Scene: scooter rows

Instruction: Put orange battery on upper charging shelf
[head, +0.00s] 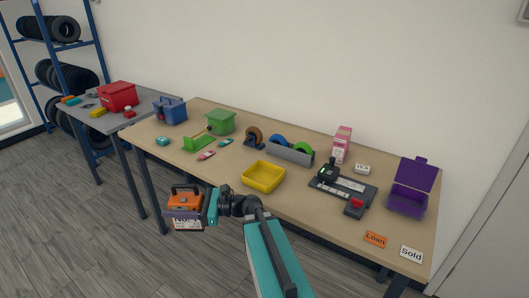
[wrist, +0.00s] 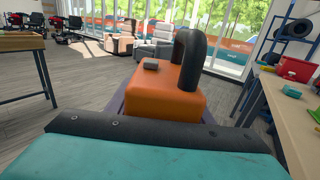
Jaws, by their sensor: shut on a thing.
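The orange battery (head: 184,199) has a black carry handle on top and a pale label with dark lettering on its front. It hangs upright in the air in front of the long table, above the grey floor. My gripper (head: 208,208) is shut on it from its right side. In the wrist view the battery (wrist: 158,97) fills the middle, beyond my gripper's dark and teal edge, which hides its lower part; the fingertips are hidden there. I cannot make out a charging shelf in either view.
A grey table (head: 130,118) and a blue tyre rack (head: 99,30) stand left. The floor (head: 75,235) is clear. Scooters (wrist: 75,27) stand far off.

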